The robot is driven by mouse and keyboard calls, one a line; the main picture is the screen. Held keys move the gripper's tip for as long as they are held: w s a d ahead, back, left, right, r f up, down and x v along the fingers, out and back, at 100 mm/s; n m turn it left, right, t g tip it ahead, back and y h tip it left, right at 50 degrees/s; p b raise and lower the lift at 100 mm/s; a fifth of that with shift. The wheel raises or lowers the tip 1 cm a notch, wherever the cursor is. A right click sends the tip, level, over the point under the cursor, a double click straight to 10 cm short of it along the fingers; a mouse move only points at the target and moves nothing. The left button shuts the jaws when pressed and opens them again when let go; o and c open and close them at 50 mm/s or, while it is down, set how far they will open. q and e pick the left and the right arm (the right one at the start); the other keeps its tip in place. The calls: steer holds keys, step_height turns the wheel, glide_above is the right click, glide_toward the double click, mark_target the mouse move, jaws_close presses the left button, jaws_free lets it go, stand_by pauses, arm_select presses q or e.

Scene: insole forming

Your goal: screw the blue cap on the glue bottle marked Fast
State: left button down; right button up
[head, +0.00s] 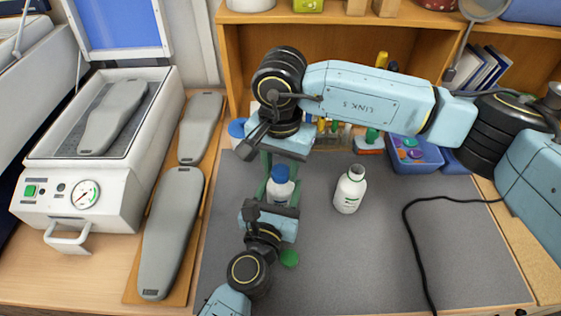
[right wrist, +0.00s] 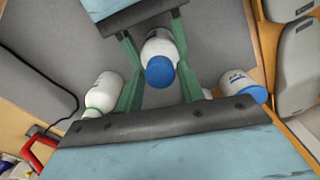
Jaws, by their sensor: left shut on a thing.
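A white glue bottle (head: 279,192) stands on the grey mat with a blue cap (head: 281,173) on its top; its label is not readable. My left gripper (head: 275,196) is shut on this bottle, and in the right wrist view its green fingers flank the white body (right wrist: 158,43). My right gripper (right wrist: 161,70) reaches in from above, its green fingers apart on either side of the blue cap (right wrist: 160,72). A small gap shows beside the cap. I cannot tell how tightly the cap sits.
An uncapped white bottle (head: 350,189) stands to the right, and a green cap (head: 289,258) lies in front. Another blue-capped bottle (right wrist: 240,86) is close by. A black cable (head: 408,235) crosses the right mat. Grey insoles (head: 172,235) and a press (head: 85,200) are at left.

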steer(key=c, duration=0.7)
steer(key=m, duration=0.4)
steer(key=shift+m, duration=0.4)
steer(key=shift+c, duration=0.2)
steer(key=m, duration=0.3)
steer(key=shift+m, duration=0.3)
steer(key=m, duration=0.5)
steer(key=shift+m, duration=0.3)
steer(key=m, duration=0.7)
steer(key=o, duration=1.2)
